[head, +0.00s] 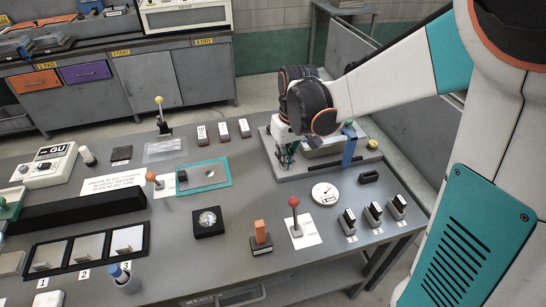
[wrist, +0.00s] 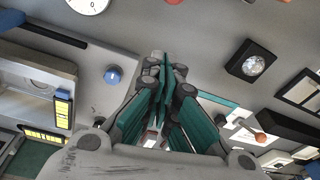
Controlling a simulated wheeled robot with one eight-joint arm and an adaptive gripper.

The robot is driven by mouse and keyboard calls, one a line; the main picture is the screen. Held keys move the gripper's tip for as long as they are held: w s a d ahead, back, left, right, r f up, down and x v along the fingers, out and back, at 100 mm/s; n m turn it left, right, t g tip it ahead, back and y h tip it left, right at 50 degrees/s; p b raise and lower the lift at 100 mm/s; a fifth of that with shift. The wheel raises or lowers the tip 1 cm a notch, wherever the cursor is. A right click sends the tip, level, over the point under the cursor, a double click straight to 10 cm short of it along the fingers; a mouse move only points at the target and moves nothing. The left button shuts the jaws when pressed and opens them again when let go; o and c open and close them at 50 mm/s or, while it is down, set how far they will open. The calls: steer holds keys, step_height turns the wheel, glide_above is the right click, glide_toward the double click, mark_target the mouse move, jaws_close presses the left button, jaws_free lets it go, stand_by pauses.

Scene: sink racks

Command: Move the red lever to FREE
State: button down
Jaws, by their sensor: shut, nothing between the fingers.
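The red lever (head: 294,203) has a red ball knob on a thin stem. It stands on a white label plate (head: 305,235) near the front right of the bench in the head view. The stem looks close to upright; the plate's lettering is too small to read. My gripper (head: 287,158) is shut and empty, behind the lever, by the left side of a grey fixture. In the wrist view my gripper (wrist: 164,68) shows its teal fingers together. It is apart from the red lever, which I cannot make out clearly there.
The grey fixture (head: 285,172) has a blue upright handle (head: 349,146). An orange-knobbed lever (head: 151,177) and a yellow-knobbed one (head: 159,101) stand farther left.

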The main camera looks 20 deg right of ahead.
mark_target(295, 213)
step_height(295, 213, down, 9)
steer(key=s+b, duration=0.3)
steer(key=shift+b, duration=0.35)
stand_by(0.4)
steer(key=shift+s+r+t, duration=0.2)
steer(key=shift+s+t, duration=0.15)
steer(key=shift+t, duration=0.05)
